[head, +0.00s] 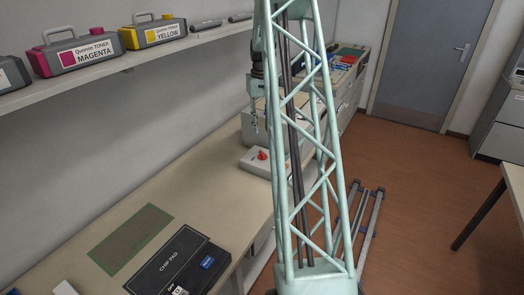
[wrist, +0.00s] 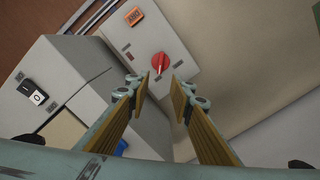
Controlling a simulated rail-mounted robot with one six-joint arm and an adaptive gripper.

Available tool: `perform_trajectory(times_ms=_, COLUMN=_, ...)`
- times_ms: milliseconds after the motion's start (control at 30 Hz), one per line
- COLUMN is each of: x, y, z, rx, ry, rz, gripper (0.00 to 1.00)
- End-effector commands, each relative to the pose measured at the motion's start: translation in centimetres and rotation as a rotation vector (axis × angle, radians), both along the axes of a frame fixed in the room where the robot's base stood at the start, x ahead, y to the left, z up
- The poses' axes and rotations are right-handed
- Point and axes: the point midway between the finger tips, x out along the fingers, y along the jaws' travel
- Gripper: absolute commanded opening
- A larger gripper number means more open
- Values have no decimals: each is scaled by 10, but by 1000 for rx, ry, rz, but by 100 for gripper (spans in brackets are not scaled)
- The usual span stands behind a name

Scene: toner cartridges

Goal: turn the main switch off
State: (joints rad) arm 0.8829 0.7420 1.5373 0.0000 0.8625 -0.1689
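The main switch appears to be a red rotary knob (head: 262,155) on a pale box (head: 250,164) at the bench's far part. In the wrist view the knob (wrist: 159,62) has a white pointer mark and sits on the box's face (wrist: 178,32), just beyond the fingertips. My gripper (head: 254,126) hangs above the box in the head view. In the wrist view my gripper (wrist: 163,92) is open and empty, with the knob seen ahead of the gap and apart from the fingers. My lattice column hides part of the box's surroundings.
An orange part (wrist: 134,17) sits on the same box. A grey machine (wrist: 65,82) with a black-and-white rocker switch (wrist: 33,91) stands beside it. A shelf (head: 120,64) with toner cartridges runs above the bench. A chip pad (head: 178,262) lies in front; the middle bench is clear.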

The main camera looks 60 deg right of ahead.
Motion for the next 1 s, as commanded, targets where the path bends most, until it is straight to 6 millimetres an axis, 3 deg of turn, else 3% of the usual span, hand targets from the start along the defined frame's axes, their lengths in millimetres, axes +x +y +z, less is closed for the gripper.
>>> perform_trajectory(times_ms=1000, x=0, y=0, z=-118, rx=1, ry=1, rz=0, gripper=21)
